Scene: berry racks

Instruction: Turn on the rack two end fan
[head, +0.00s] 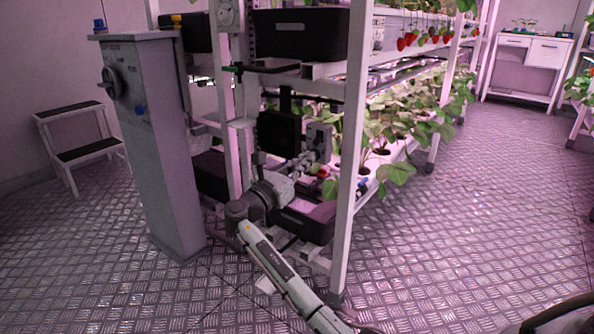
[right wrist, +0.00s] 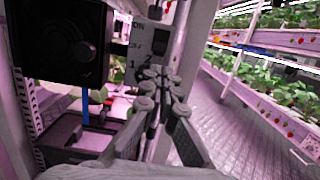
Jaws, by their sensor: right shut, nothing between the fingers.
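A black square end fan (head: 278,134) is mounted low on the end of the near rack; it fills the upper left of the right wrist view (right wrist: 58,42). Beside it is a grey switch box (head: 318,137), marked ON, 1 and 2 in the right wrist view (right wrist: 146,42). My right gripper (head: 312,160) is shut and empty, with its fingertips (right wrist: 155,74) in front of the box's lower part. I cannot tell if they touch it. The fingers hide part of the box, and the switch's position is unclear. My left gripper is not in view.
A white rack post (head: 349,150) stands just right of the box. A black crate (head: 307,222) sits below the fan, and a grey pedestal (head: 160,150) with a knob stands left. Strawberry plants (head: 400,125) fill the shelves. The aisle floor (head: 470,230) is clear.

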